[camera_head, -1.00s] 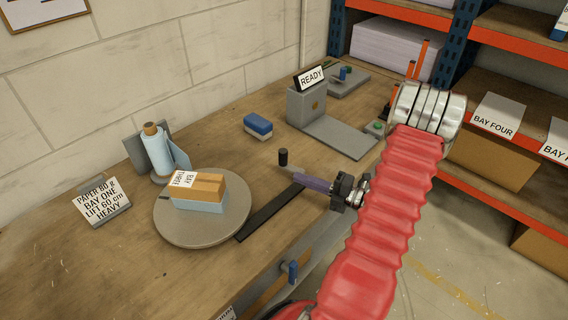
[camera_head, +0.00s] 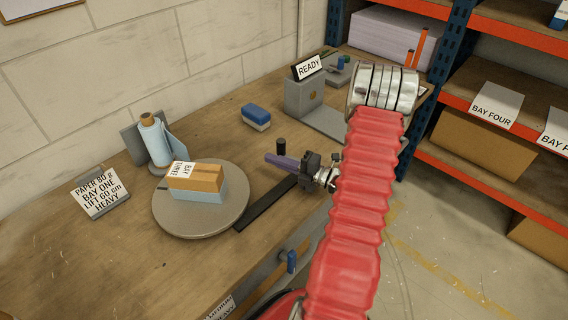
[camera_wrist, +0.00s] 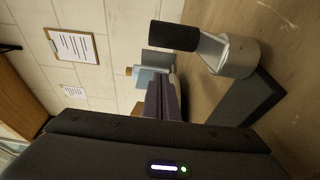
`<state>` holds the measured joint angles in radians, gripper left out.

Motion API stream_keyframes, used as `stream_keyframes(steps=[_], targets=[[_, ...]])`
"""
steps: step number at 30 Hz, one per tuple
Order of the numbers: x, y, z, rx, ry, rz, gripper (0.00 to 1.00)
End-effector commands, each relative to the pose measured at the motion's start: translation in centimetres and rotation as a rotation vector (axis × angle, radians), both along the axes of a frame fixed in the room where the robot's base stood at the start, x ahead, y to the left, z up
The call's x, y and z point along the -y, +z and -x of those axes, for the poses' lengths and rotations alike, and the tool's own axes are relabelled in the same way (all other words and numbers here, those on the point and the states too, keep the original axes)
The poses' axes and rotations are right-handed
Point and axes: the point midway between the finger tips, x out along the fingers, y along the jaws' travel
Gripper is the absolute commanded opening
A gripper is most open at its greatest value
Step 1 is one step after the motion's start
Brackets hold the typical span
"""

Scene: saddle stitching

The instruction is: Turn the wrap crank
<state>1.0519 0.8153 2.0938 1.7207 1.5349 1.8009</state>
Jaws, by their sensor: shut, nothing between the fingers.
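The wrap crank has an upright black knob (camera_head: 281,147) on the bench. In the wrist view the knob (camera_wrist: 175,36) sits on a grey metal arm and round hub (camera_wrist: 236,57), up and right of my fingers. My gripper (camera_head: 268,158), with purple fingers, is shut and empty. It lies across the front of the crank in the head view and hides the crank's lower part. In the wrist view my fingers (camera_wrist: 162,100) appear beside the knob; contact cannot be told. A dark bar (camera_head: 265,204) runs from the crank to the grey turntable (camera_head: 235,212), which carries a blue and brown stack (camera_head: 207,180).
A film roll (camera_head: 155,141) and a paper sign (camera_head: 98,195) stand left of the turntable. A blue and white block (camera_head: 256,117) and a grey READY stand (camera_head: 303,96) are behind the crank. Shelves (camera_head: 490,127) stand at the right. The bench's left front is clear.

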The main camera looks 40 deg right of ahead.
Motion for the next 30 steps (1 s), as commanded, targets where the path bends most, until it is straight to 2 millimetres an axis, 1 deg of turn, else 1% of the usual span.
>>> stream_keyframes(steps=[2, 3, 6, 13, 17, 30], targets=[[-0.4, 0.0, -0.8, 0.000, 0.002, 0.000, 0.00], [0.4, 0.0, -0.7, 0.002, -0.002, 0.002, 0.00], [1.6, 0.0, -0.7, 0.002, -0.002, 0.002, 0.00], [3.5, 0.0, -0.7, 0.000, 0.000, 0.001, 0.00], [3.8, 0.0, -0.7, 0.000, 0.000, 0.001, 0.00], [4.0, 0.0, -0.6, 0.000, -0.012, 0.000, 0.00]])
